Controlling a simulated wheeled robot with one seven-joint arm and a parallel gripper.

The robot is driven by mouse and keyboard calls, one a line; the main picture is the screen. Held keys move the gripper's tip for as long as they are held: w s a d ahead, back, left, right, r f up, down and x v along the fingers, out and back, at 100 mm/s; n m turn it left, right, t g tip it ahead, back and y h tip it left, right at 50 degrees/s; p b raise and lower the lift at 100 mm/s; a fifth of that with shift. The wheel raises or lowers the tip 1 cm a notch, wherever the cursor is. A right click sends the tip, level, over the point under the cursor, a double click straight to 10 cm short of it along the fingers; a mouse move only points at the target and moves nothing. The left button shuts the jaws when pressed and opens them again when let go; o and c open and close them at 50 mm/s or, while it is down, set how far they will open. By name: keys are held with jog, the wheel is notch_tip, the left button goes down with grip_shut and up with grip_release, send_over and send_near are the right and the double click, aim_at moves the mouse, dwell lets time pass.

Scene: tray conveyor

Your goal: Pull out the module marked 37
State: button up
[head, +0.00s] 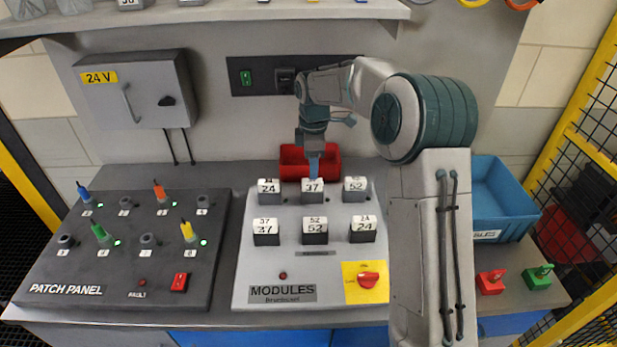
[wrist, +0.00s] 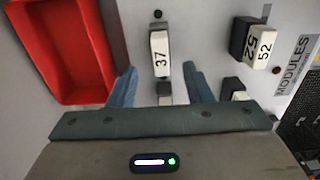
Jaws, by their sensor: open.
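The modules panel (head: 250,275) is a sloping light-grey board with two rows of white-topped modules. A module marked 37 (head: 312,190) sits in the middle of the back row. Another module marked 37 (head: 266,230) sits at the left of the front row. My gripper (head: 314,172) is open, pointing down just over the back-row 37, its fingers partly hiding it. In the wrist view this module (wrist: 160,55) shows between and slightly beyond the two spread fingertips (wrist: 160,74), with a gap on each side. I cannot tell whether the fingers are level with it.
Modules marked 24 (head: 268,190) and 52 (head: 355,188) flank it. A red bin (head: 292,165) stands directly behind, also in the wrist view (wrist: 65,45). A blue bin (head: 500,200) is at right. The patch panel (head: 130,260) with plugs lies left. A red rotary switch (head: 368,280) is at front.

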jog(key=shift+a+f+p, duration=0.1)
jog(key=shift+f+p, duration=0.3)
jog(key=shift+f, duration=2.8)
grip_shut()
jog(key=shift+r, duration=0.1)
jog(key=shift+r, duration=0.1)
jog(key=shift+r+p, duration=1.8)
jog(key=shift+r, duration=0.65)
jog(key=shift+r+p, duration=1.35)
jog(key=shift+r, duration=0.65)
